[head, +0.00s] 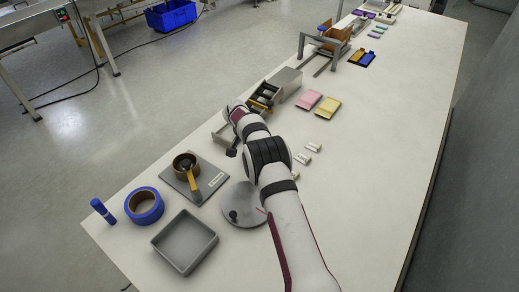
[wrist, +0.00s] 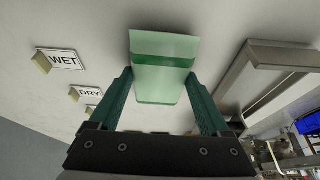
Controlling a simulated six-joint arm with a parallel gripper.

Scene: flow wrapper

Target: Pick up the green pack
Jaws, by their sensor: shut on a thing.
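The green pack (wrist: 162,75) is a pale green, flat pack with a darker green band, seen in the wrist view. My gripper (wrist: 160,80) is shut on it, with one teal finger at each side edge. The far end of the pack sticks out beyond the fingertips. Whether it touches the surface below I cannot tell. In the head view the pack is hidden and my arm covers most of the gripper.
Labels reading WET (wrist: 60,60) and DRY (wrist: 88,92) stand left in the wrist view; a grey tray (wrist: 262,62) is close on the right. In the head view, a pink pack (head: 309,99) and yellow pack (head: 328,107) lie beyond my arm. The table's right side is clear.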

